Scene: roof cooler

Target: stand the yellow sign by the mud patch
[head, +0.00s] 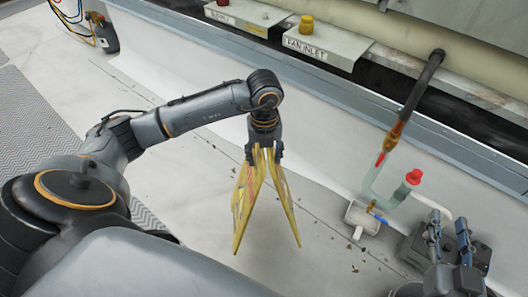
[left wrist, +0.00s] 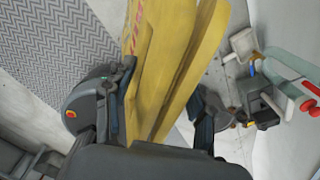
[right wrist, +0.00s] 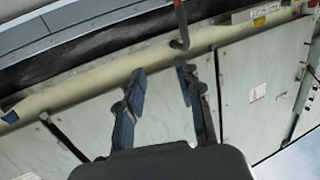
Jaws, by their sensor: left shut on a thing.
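The yellow sign (head: 243,202) is a folding A-shaped floor sign, its two panels spread with feet down. My left gripper (head: 264,152) is shut on its top edge and holds it upright; whether its feet touch the floor I cannot tell. In the left wrist view the sign (left wrist: 178,65) fills the space between the fingers (left wrist: 165,110). My right gripper (head: 452,242) is at the lower right of the head view. In the right wrist view its fingers (right wrist: 162,85) are apart with nothing between them. I cannot make out a clear mud patch; dark specks lie on the floor.
A clear bent tube with a red cap (head: 413,177) and a small white box (head: 362,217) stand right of the sign. A grey mat (head: 35,125) lies at left. Pale floor around the sign is mostly clear.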

